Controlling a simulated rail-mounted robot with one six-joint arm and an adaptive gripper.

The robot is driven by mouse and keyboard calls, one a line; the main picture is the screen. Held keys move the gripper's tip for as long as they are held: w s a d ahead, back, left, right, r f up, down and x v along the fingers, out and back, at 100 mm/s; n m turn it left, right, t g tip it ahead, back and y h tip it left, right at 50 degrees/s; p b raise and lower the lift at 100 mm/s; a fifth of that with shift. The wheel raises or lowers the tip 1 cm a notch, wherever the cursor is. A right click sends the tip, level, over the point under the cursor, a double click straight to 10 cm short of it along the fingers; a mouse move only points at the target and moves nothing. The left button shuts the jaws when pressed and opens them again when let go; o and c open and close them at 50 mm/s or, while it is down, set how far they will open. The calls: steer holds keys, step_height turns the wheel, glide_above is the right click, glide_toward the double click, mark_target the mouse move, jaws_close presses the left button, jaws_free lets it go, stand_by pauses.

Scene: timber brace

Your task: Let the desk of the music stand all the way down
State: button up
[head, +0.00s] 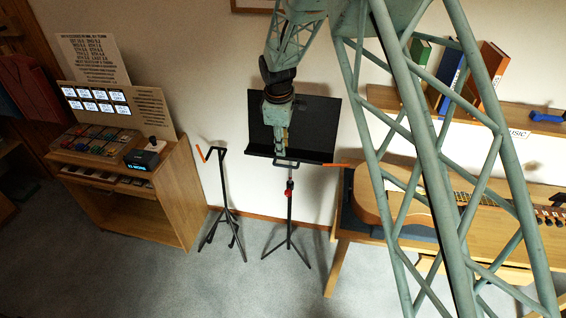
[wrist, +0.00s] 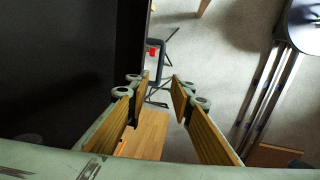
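The music stand has a wide black desk (head: 318,122), raised and tilted back, with a ledge along its lower edge. Below it is a thin pole (head: 290,212) with a red part (head: 290,188) on a tripod base. My gripper (head: 282,150) is in front of the desk, pointing down, just above a dark bracket under the ledge. In the wrist view my gripper (wrist: 158,82) has its wood-coloured fingers apart with nothing held between them. The dark desk (wrist: 55,60) fills the left there, and the red part (wrist: 153,48) shows beyond the fingertips.
A smaller black stand (head: 224,190) with an orange rod stands close on the left. Another orange rod (head: 342,165) projects right of the desk. A wooden cabinet (head: 150,205) is at left. A guitar (head: 375,195) lies on a bench at right. The carpet in front is clear.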

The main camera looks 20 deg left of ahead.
mark_target(283, 166)
steer(key=shift+w+a+f+p, duration=0.15)
steer(key=shift+w+f, duration=0.15)
steer(key=shift+f, duration=1.4)
steer(key=shift+w+f+p, duration=0.1)
steer(key=shift+w+f, duration=0.25)
steer(key=shift+f, duration=1.35)
steer(key=shift+w+a+f+p, duration=0.15)
steer(key=shift+w+f, duration=0.15)
steer(key=shift+f, duration=1.4)
steer(key=shift+d, duration=0.1)
steer(key=shift+c, duration=0.2)
jaws_close()
